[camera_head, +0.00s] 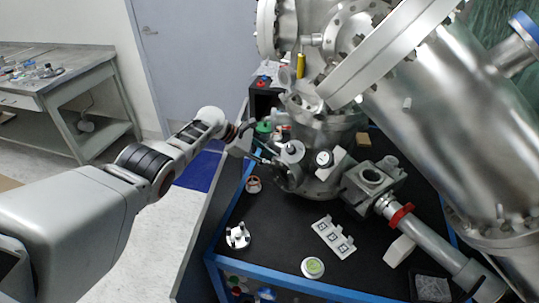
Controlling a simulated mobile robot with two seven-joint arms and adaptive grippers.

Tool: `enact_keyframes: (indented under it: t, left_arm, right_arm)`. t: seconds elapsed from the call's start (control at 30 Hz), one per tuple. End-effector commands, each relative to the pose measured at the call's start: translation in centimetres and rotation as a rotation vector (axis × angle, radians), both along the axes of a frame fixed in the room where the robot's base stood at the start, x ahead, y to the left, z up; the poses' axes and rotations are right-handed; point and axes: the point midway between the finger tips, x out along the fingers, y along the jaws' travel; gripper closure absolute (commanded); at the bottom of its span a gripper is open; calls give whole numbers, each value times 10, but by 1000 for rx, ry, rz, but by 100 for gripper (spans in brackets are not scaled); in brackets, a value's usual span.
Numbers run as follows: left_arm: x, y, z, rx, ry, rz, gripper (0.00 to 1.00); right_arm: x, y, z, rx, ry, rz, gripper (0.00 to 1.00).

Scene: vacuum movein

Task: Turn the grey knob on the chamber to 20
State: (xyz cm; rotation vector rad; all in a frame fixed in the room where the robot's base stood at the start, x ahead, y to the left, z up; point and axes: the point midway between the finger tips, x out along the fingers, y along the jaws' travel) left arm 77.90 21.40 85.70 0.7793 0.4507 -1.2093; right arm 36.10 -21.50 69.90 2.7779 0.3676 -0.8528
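The steel chamber (318,120) stands on a black-topped bench at the picture's centre. Whether a finger touches the knob is too small to tell. The knob's scale marks cannot be read. My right gripper is not in view.
A large steel cylinder (455,120) fills the upper right. A tube with a red ring (401,215) runs to the lower right. A white marker bracket (333,238), a round green-topped piece (312,267) and a small white fixture (238,236) sit on the bench (280,225).

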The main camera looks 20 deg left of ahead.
Motion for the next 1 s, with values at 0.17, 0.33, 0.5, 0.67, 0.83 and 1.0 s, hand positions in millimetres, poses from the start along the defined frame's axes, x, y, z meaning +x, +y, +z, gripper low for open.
enact_keyframes:
  t: [0.17, 0.33, 0.5, 0.67, 0.83, 1.0]
  left_arm:
    - [3, 1, 3, -1, -7, 4, 98]
    - [2, 1, 3, -1, -6, 4, 60]
    - [1, 0, 1, -1, -2, 2, 60]
    - [1, 0, 0, 0, -1, 1, 60]
    - [0, 3, 3, -2, -2, 1, 60]
    - [-3, 10, 10, -3, -3, 0, 60]
  right_arm:
    - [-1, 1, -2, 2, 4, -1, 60]
    - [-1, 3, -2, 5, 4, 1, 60]
    - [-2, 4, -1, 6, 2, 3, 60]
    - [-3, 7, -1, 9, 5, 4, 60]
    - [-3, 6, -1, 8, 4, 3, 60]
    - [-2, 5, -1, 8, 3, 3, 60]
